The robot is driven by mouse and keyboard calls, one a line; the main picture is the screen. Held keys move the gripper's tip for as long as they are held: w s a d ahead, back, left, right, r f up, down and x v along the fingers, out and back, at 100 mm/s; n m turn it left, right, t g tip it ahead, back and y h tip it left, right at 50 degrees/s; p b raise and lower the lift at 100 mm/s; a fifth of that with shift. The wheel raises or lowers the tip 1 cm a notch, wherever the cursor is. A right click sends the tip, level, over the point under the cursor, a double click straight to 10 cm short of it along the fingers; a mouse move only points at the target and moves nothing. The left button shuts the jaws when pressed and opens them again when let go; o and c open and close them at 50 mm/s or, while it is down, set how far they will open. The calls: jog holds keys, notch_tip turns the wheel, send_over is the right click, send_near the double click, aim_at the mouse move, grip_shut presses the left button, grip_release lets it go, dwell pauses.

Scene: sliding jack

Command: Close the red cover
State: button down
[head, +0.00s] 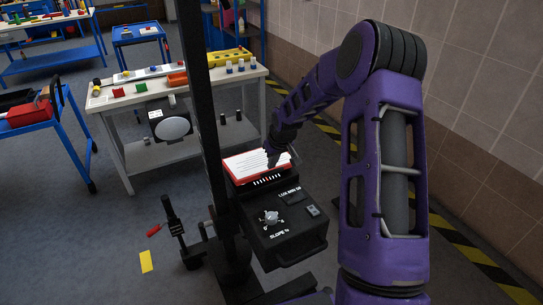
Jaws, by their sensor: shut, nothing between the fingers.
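A red-edged panel with a white, lined face (255,165) is on the far part of a black box (285,222); I take this to be the red cover. It looks slightly tilted, and I cannot tell whether it is fully down. My gripper (273,160) is shut and empty, pointing down at the panel's far right part. I cannot tell whether the fingertips touch it. My purple arm comes in from the right. The black box has a metal knob (270,217), a small switch (313,211) and a front handle (302,252).
A dark vertical post (205,110) stands just left of the box. A small black stand with a red handle (160,230) is on the floor at left. A white workbench (150,160) with coloured parts stands behind. A tiled wall (480,80) closes off the right.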

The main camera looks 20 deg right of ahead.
dwell(0.3)
jog(key=f+b, duration=0.1)
jog(key=s+f+b, duration=0.1)
jog(key=f, duration=0.1)
jog(key=s+f+b, duration=0.1)
jog(key=f, duration=0.1)
jog(key=shift+d+f, duration=0.15)
jog(key=shift+d, duration=0.05)
